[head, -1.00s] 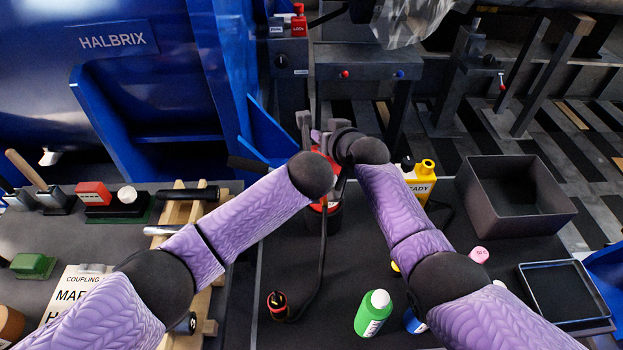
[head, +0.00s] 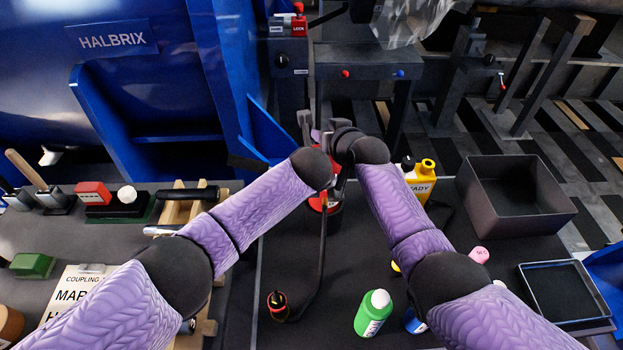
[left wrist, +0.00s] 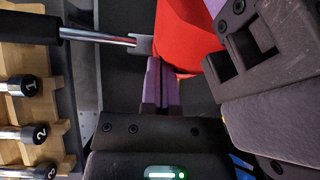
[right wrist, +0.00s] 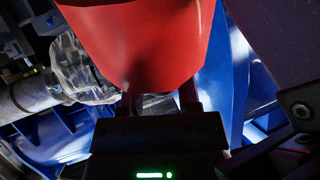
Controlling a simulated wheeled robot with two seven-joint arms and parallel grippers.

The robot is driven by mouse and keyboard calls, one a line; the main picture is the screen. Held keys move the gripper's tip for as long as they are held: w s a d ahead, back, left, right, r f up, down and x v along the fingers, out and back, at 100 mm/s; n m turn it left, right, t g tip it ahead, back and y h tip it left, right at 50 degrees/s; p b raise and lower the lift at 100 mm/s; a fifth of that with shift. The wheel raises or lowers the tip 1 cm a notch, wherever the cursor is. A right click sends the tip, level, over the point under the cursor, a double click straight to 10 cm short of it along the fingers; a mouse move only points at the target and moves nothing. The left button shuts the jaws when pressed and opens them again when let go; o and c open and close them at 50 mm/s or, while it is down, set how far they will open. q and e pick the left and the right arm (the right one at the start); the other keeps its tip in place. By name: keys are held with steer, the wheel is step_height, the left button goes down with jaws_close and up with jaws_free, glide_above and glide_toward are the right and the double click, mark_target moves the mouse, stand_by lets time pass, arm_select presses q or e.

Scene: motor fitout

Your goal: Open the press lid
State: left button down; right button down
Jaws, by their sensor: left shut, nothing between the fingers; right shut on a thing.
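A red body (head: 316,203), apparently the press, stands on the dark bench, largely hidden behind my forearms in the head view. My right gripper (right wrist: 160,95) is shut on its rounded red part (right wrist: 140,40), with a finger on either side. Which part of the press this is, I cannot tell. My left gripper (left wrist: 160,65) is shut and empty, its fingers together close beside the red body (left wrist: 185,35).
A wooden rack (left wrist: 55,105) holds several numbered black-ended rods. An open dark box (head: 515,207) and a tray (head: 563,290) are at right.

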steer(key=c, duration=0.6)
jaws_free()
arm_select(q)
steer(key=shift+w+r, duration=0.2)
steer(key=shift+r, duration=0.05)
arm_select(e)
steer(key=shift+o, duration=1.3)
steer(key=shift+s, duration=0.1)
